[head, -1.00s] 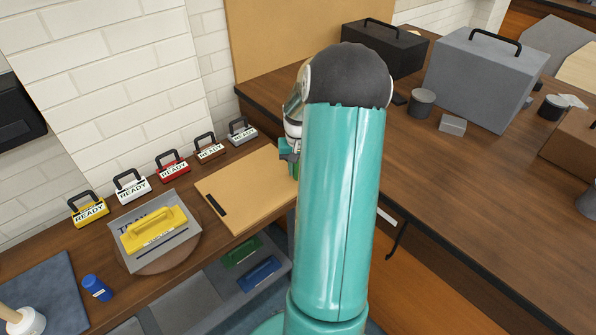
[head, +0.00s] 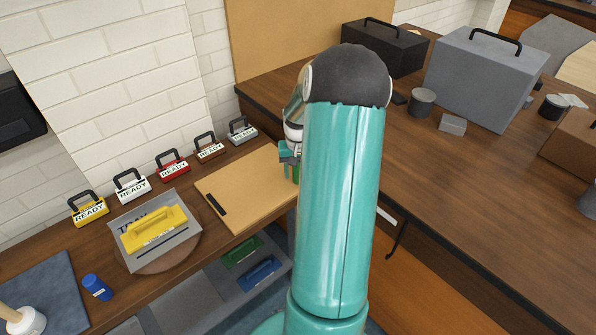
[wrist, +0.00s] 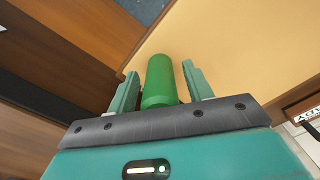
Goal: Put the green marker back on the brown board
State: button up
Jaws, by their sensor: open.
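The green marker (wrist: 160,80) is a plain green cylinder. In the wrist view it sits between the two fingers of my gripper (wrist: 160,86), with a gap on each side. In the head view a little of the green marker (head: 295,174) shows under my gripper (head: 290,158), at the right part of the brown board (head: 240,190). My arm hides the rest. The tan brown board (wrist: 245,50) also lies beneath in the wrist view. The marker appears to stand on the board, but its base is hidden.
A black strip (head: 216,204) lies on the board's left part. Several READY-labelled holders, among them a brown one (head: 209,149), line the wall. Large cases (head: 480,75) stand on the right bench.

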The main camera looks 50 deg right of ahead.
notch_tip(320, 180, up, 12)
jog(key=shift+f, duration=0.25)
jog(key=shift+w+a+r, duration=0.1)
jog(key=shift+r, duration=0.1)
jog(key=w+a+r+n+t+h, duration=0.15)
jog(key=a+r, duration=0.35)
jog(key=a, duration=0.5)
jog(key=w+a+r+n, duration=0.25)
jog(key=a+r, duration=0.25)
jog(key=a, duration=0.5)
jog(key=s+a+n+t, duration=0.1)
jog(key=s+a+n, duration=0.1)
jog(key=s+a, duration=0.2)
jog(key=s+a+r+n+t+y, duration=0.1)
jog(key=s+a+n, duration=0.1)
jog(key=a, duration=0.8)
jog(key=s+a+r+n+t, duration=0.1)
jog(key=s+a+t, duration=0.1)
jog(key=s+a, duration=0.3)
jog(key=shift+s+a+r+n, duration=0.15)
jog(key=shift+s+a+n, duration=0.25)
jog(key=shift+a, duration=0.7)
